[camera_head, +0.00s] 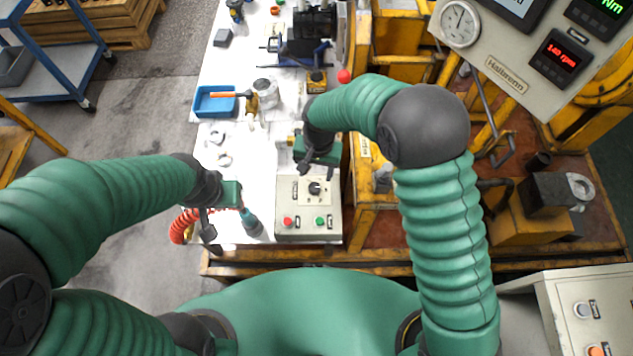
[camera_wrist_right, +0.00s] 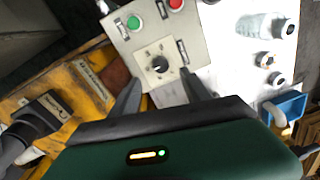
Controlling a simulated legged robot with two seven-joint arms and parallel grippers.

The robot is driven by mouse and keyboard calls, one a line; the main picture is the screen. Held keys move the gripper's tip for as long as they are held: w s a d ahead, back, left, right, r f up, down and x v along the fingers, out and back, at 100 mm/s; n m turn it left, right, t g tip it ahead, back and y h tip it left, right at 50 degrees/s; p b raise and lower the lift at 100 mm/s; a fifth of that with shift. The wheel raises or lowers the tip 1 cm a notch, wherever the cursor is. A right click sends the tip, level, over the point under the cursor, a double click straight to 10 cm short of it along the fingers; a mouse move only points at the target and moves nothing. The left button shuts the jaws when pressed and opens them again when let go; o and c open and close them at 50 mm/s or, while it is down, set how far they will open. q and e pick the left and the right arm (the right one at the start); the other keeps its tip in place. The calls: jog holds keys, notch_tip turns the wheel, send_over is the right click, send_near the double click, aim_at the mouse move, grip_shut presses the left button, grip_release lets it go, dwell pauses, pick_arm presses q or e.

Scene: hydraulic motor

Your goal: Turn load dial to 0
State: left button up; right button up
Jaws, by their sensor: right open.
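The load dial (camera_head: 314,188) is a small black knob on a light grey control box (camera_head: 292,235), with a red and a green button below it. It also shows in the right wrist view (camera_wrist_right: 160,64), with a pale scale around it too small to read. My right gripper (camera_wrist_right: 160,77) is open, its two dark fingers on either side of the dial's line and apart from the knob. In the head view the right gripper (camera_head: 316,170) is just beyond the dial. My left gripper (camera_head: 207,222) is left of the box; its fingers are too small to judge.
A teal-handled tool (camera_head: 250,222) and a red coiled hose (camera_head: 181,226) lie left of the box. A blue tray (camera_head: 201,104) and metal parts are farther up the white table. Yellow machinery (camera_head: 372,190) stands to the right. A panel above reads 140 rpm (camera_head: 560,60).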

aim_at(315, 186)
jog(key=f, duration=0.2)
jog(key=w+f, duration=0.1)
jog(key=f, duration=0.2)
jog(key=a+f, duration=0.1)
jog(key=f, duration=0.2)
jog(key=shift+w, duration=0.3)
jog(key=shift+s+d+f, duration=0.1)
jog(key=shift+d+f, duration=0.1)
jog(key=shift+f, duration=0.35)
jog(key=shift+d+f, duration=0.2)
jog(key=shift+f, duration=0.3)
jog(key=shift+s+d+f, duration=0.2)
jog(key=shift+f, duration=0.1)
jog(key=shift+w+a+f, duration=0.1)
jog(key=shift+w+a, duration=0.05)
jog(key=shift+a, duration=0.15)
jog(key=shift+c, duration=0.9)
jog(key=shift+a, duration=0.2)
jog(key=c, duration=0.5)
pick_arm(q)
jog(key=shift+w+a, duration=0.2)
jog(key=shift+w, duration=0.5)
pick_arm(e)
jog(key=shift+d, duration=0.25)
grip_shut()
